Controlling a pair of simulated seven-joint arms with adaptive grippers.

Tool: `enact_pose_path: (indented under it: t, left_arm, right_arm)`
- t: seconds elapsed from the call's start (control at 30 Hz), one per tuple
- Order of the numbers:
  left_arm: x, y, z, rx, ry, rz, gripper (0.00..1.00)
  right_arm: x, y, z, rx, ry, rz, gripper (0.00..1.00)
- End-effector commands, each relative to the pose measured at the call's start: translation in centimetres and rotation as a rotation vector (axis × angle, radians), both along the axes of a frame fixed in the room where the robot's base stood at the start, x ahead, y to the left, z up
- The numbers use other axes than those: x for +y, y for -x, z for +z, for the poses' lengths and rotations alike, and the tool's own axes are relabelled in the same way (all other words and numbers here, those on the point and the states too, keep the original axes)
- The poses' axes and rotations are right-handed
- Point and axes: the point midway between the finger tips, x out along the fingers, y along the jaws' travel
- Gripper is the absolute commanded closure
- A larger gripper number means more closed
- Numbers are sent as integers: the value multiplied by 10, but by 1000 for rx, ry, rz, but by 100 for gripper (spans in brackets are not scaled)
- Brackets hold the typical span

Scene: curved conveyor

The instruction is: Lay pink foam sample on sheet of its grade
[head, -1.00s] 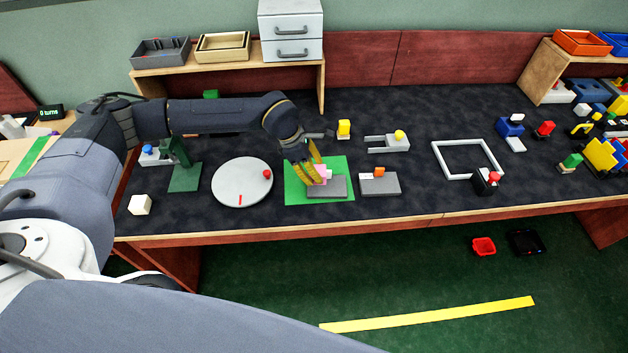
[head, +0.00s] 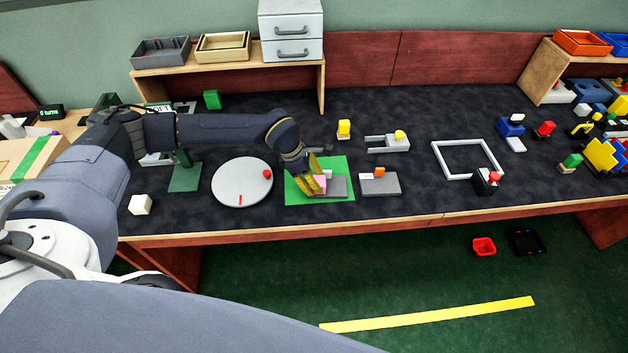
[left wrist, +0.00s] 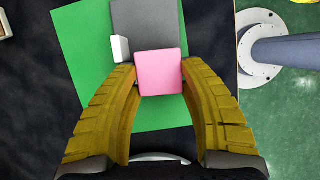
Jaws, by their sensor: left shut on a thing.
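My left gripper (head: 316,184) is shut on the pink foam sample (head: 320,183), a small block. In the left wrist view the pink foam (left wrist: 160,72) sits between the two yellow fingertips (left wrist: 160,82). They are over the green sheet (head: 342,166), next to a grey slab (head: 335,187) that lies on it. A small white block (head: 328,174) stands at the slab's edge, just behind the foam. I cannot tell whether the foam touches the sheet. The green sheet also shows in the left wrist view (left wrist: 85,50). My right gripper is in neither view.
A round grey turntable (head: 240,188) with a red knob lies left of the sheet. A grey block with an orange piece (head: 380,184) stands close on the right. A yellow piece (head: 344,129) is behind.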

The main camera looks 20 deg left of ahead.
Motion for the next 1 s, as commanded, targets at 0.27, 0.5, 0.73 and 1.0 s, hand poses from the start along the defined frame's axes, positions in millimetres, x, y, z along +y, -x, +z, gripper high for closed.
enact_pose_path:
  t: [0.27, 0.5, 0.73, 1.0]
  left_arm:
    - [0, 0, -1, 0, 0, 0, 35]
    - [0, 0, 0, 0, 0, 0, 35]
    - [7, 2, 20, -1, 1, 0, 35]
    - [25, 9, 65, -2, 0, 0, 35]
  right_arm:
    - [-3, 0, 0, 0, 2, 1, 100]
    - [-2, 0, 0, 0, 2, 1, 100]
    - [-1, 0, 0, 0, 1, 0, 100]
    - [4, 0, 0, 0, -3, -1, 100]
